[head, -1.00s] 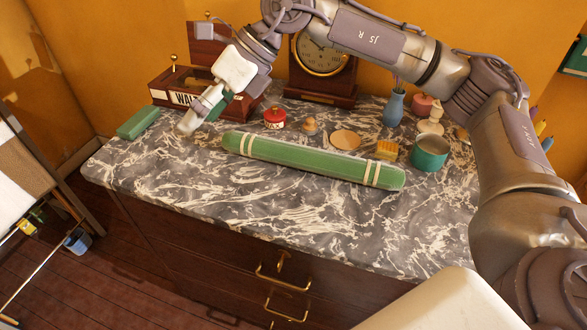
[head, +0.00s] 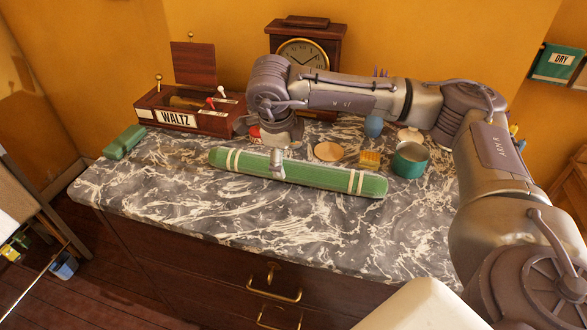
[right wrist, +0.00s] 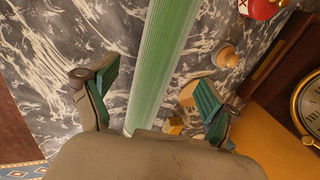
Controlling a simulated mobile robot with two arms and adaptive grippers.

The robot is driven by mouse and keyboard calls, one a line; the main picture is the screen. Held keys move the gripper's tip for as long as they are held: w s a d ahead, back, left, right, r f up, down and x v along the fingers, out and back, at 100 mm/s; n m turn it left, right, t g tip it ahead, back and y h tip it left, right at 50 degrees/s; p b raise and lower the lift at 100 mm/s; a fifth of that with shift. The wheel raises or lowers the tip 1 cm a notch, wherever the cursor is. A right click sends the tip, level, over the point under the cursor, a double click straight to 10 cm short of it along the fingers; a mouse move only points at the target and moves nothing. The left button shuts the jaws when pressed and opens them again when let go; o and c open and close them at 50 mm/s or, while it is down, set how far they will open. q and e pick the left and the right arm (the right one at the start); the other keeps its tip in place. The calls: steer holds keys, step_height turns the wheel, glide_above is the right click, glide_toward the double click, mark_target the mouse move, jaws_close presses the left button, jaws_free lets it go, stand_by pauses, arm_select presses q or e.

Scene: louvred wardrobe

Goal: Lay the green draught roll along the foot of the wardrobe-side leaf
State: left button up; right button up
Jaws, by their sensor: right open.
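The green draught roll (head: 325,176), with pale paired bands near its ends, lies lengthwise across the marble top. My right gripper (head: 277,163) points down over the roll's middle and hides a small part of it. In the right wrist view the roll (right wrist: 168,50) runs between the two spread fingers of my right gripper (right wrist: 152,85), with visible room on either side. The gripper is open and holds nothing. I cannot tell whether the fingers reach down beside the roll. My left gripper is out of view, and I cannot make out the wardrobe-side leaf.
The marble-topped chest (head: 250,225) has brass drawer handles in front. A green block (head: 124,142) lies left. The front marble is clear.

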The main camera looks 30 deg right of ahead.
mark_target(289, 163)
steer(key=p+x, duration=0.1)
steer(key=x, duration=0.1)
steer(key=s+p+x, duration=0.1)
steer(key=x, duration=0.1)
steer(key=shift+w+d+f, duration=0.1)
steer(key=shift+w+d, duration=0.05)
steer(key=shift+d, duration=0.05)
steer(key=shift+w+d+f, duration=0.1)
steer(key=shift+w+f, duration=0.05)
steer(key=shift+f, duration=0.5)
steer(key=shift+r, duration=0.1)
jaws_close()
steer(key=shift+w+r, duration=0.1)
steer(key=shift+r, duration=0.35)
steer(key=r, duration=0.1)
steer(key=r+b, duration=0.1)
steer(key=s+r+b, duration=0.1)
steer(key=shift+d+r, duration=0.25)
steer(key=s+d+r+b, duration=0.2)
steer(key=s+d+r, duration=0.3)
steer(key=s, duration=0.4)
steer(key=shift+s+r, duration=0.25)
steer(key=shift+r, duration=0.5)
